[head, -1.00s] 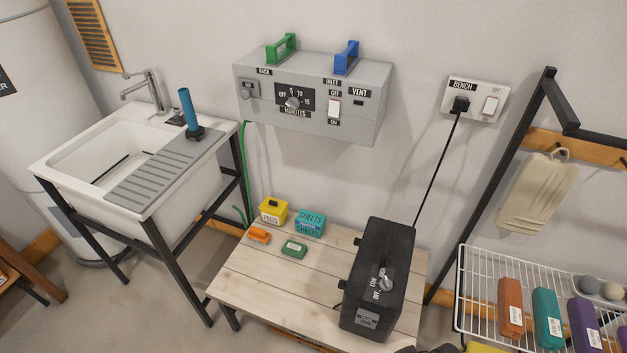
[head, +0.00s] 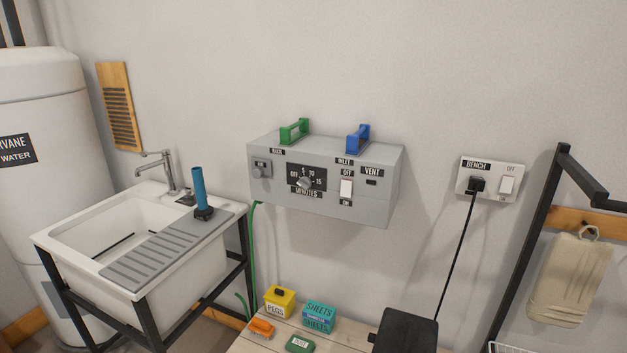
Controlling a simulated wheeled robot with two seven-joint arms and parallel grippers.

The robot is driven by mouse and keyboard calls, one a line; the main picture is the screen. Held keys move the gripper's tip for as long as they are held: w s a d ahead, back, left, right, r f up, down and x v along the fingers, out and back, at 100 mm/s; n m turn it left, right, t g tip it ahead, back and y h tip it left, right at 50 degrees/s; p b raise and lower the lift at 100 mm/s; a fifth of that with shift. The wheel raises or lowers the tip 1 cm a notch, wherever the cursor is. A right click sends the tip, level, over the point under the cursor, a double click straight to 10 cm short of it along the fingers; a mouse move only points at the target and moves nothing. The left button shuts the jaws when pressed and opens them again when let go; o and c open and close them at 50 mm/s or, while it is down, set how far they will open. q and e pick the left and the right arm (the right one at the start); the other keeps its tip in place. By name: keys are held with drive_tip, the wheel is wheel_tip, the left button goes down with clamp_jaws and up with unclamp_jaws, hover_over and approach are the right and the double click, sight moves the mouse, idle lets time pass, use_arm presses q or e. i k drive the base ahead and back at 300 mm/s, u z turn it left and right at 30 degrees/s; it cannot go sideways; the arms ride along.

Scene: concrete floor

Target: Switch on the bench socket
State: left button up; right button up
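The bench socket (head: 490,180) is a pale wall plate at the right, labelled BENCH. A black plug (head: 477,185) sits in its left half, with a black cord running down to a black box (head: 407,332) on the bench. The socket's white rocker switch (head: 507,185) is on its right half, with OFF printed above it. The lettering below the switch is too small to read surely, and I cannot tell which way the rocker is tilted. Neither of my grippers shows in the head view.
A grey control box (head: 325,205) with a dial, a switch and green and blue handles hangs left of the socket. A black frame (head: 535,240) with a hanging beige bag (head: 570,280) stands to the right. A sink (head: 140,240) is at left. The wall around the socket is clear.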

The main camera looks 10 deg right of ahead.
sight(507, 182)
drive_tip(key=z, duration=1.25)
drive_tip(key=k, duration=1.35)
drive_tip(key=u, duration=0.65)
drive_tip(key=i, duration=1.2)
drive_tip(key=z, duration=0.35)
